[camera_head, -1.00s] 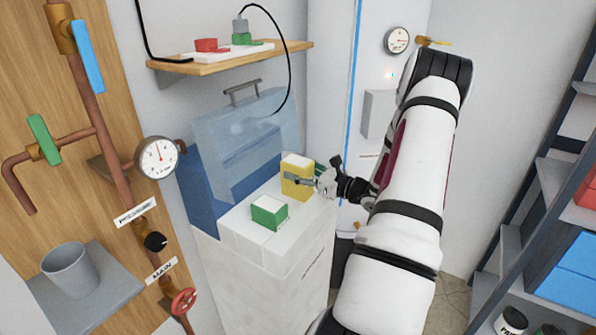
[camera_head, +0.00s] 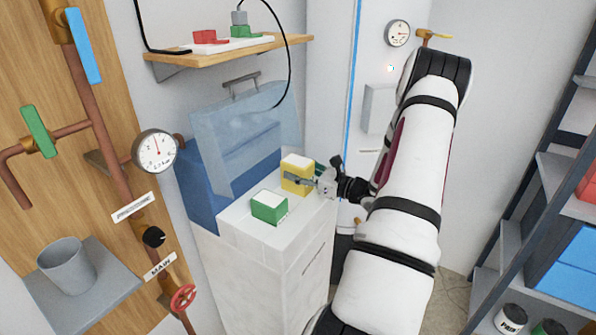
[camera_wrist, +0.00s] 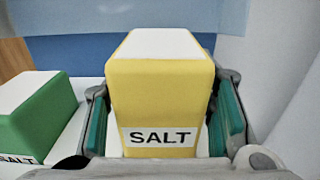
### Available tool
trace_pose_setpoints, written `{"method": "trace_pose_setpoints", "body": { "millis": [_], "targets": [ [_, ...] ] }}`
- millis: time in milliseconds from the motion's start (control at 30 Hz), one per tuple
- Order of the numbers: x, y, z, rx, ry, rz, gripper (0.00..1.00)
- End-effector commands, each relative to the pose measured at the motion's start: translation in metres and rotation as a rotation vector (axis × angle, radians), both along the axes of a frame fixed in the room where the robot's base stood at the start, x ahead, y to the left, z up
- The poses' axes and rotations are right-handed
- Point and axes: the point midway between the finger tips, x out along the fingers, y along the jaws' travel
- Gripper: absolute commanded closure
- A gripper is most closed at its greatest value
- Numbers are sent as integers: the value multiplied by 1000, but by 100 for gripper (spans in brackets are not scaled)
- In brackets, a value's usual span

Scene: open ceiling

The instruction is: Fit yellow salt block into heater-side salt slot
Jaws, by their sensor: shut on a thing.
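The yellow salt block (camera_head: 297,178), with a white top, is at the back right of the white cabinet top (camera_head: 238,228). In the wrist view the yellow block (camera_wrist: 160,85) stands upright between the finger pads, with its SALT label facing me. My gripper (camera_head: 303,180) is shut on it from the right. A green block (camera_head: 269,208) with a white top sits on the cabinet to the left and nearer; it also shows in the wrist view (camera_wrist: 38,115). I cannot tell the salt slot apart; the underside of the yellow block is hidden.
A clear raised lid (camera_head: 245,145) and a blue bin (camera_head: 198,190) stand behind the cabinet top. A wooden shelf (camera_head: 220,62) with red and green items hangs above. A gauge (camera_head: 155,151) and pipes are at left, a rack (camera_head: 540,210) at right.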

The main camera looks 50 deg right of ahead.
Motion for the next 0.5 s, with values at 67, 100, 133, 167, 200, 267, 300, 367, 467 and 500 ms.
{"method": "trace_pose_setpoints", "body": {
  "millis": [67, 100, 133, 167, 200, 267, 300, 367, 467, 500],
  "targets": [
    [1, 0, 1, -3, -6, 1, 100],
    [1, 0, 0, -3, -6, 1, 100],
    [1, 0, -1, -3, -6, 1, 100],
    [1, 0, -1, -3, -6, 1, 100],
    [1, 0, -2, -3, -6, 1, 100],
    [1, 0, -3, -3, -6, 1, 100],
    [1, 0, -4, -3, -6, 1, 100],
    [1, 0, -5, -3, -6, 1, 100],
    [1, 0, -7, -3, -6, 1, 100],
    [1, 0, -7, -3, -6, 1, 100]
  ]
}}
